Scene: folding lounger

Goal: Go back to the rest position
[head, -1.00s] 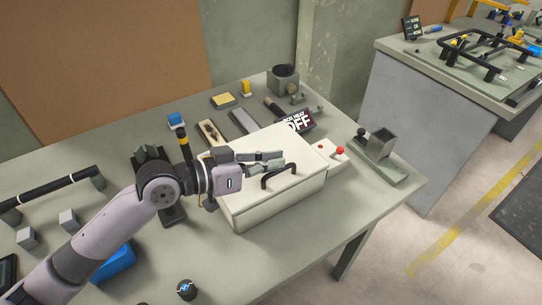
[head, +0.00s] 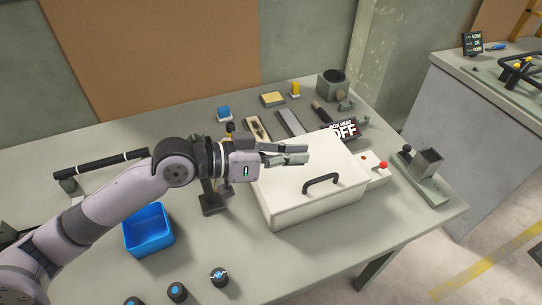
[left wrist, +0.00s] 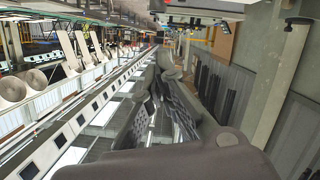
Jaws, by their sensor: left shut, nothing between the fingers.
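My left gripper (head: 284,154) is shut and empty. It is above the far-left part of a white box (head: 305,212), pointing right, apart from the box's black handle (head: 321,182). My left arm reaches in from the left over the table. In the left wrist view the dark gripper fingers (left wrist: 165,105) lie close together with nothing between them. The right gripper is not in view.
A sign (head: 345,130) reading "BOX HEAT OFF" stands behind the box, and a red knob (head: 383,165) is at its right. A blue bin (head: 148,232) and several dark round pieces are at the near left.

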